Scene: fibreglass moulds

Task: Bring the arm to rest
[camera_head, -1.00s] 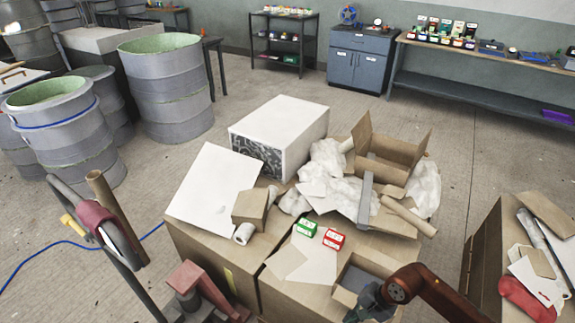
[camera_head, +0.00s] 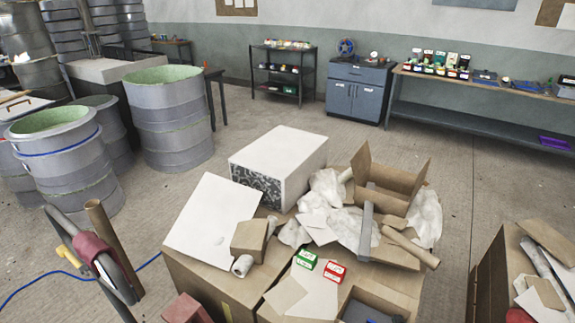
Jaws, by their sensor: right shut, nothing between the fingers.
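The orange-brown link of my right arm is out of view. My left gripper is not in view.
Cardboard boxes (camera_head: 215,285) below carry a green small box (camera_head: 305,259), a red small box (camera_head: 332,271), a white block (camera_head: 280,150) and crumpled wrapping. Another box (camera_head: 490,280) stands at right. Grey drums (camera_head: 168,120) stand left. Floor beyond is clear.

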